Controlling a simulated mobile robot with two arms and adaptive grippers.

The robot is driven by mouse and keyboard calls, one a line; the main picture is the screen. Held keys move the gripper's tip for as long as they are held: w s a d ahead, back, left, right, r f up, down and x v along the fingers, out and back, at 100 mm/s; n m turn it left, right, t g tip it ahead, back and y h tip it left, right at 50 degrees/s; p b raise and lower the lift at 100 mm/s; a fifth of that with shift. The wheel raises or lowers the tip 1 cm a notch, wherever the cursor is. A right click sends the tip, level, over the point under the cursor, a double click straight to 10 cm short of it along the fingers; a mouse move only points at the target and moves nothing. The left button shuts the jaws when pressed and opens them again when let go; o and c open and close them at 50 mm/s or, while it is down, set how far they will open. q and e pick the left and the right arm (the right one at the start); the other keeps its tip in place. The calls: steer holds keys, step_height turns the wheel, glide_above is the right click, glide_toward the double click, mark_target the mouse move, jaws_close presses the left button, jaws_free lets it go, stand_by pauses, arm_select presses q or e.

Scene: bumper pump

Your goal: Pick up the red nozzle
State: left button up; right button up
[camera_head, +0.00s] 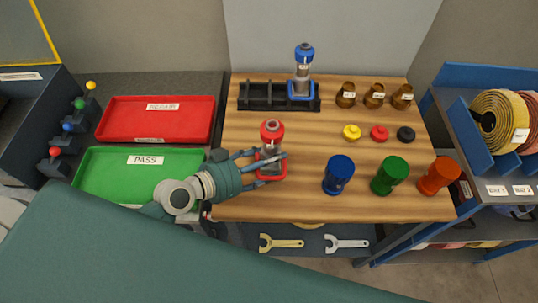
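The red nozzle (271,130) stands upright on the wooden table, with a red top, a clear grey middle and a red square base (272,175). My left gripper (272,155) is at its middle section, reaching in from the left. One finger ends at the nozzle's left side and the other crosses its front. The fingers partly hide the nozzle's body, and I cannot tell whether they press on it. My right gripper is not in view.
A blue nozzle (303,71) stands at a black rack (262,97) behind. Blue (339,174), green (389,176) and orange (438,176) cups stand to the right. Brown bottles and small caps are farther back. Red (190,120) and green (105,175) trays lie left.

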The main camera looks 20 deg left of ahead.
arm_select(q)
steer(key=shift+r, duration=0.6)
step_height(320, 180, up, 19)
steer(key=p, duration=0.1)
glide_above(269, 128)
steer(key=shift+f, duration=0.15)
steer(key=d, duration=0.2)
steer(key=d+m+g+h+b, duration=0.1)
steer(key=d, duration=0.1)
steer(key=w+d+m+h+b, duration=0.1)
steer(key=d, duration=0.1)
steer(key=shift+d+r+g, duration=0.25)
steer(key=shift+r+g, duration=0.05)
steer(key=shift+w+d+f+m+g+h+b, duration=0.1)
steer(key=shift+d+f+m+g+h+b, duration=0.15)
steer(key=shift+d+m+g+h+b, duration=0.75)
steer(key=shift+w+d+f+m+g+y+b, duration=0.15)
steer(key=shift+d+f+m+g+b, duration=0.3)
steer(key=shift+d, duration=1.3)
steer(key=shift+d+f+m+g+h+b, duration=0.1)
steer(key=shift+d+m+g+h+b, duration=0.4)
steer(key=shift+d+g, duration=0.65)
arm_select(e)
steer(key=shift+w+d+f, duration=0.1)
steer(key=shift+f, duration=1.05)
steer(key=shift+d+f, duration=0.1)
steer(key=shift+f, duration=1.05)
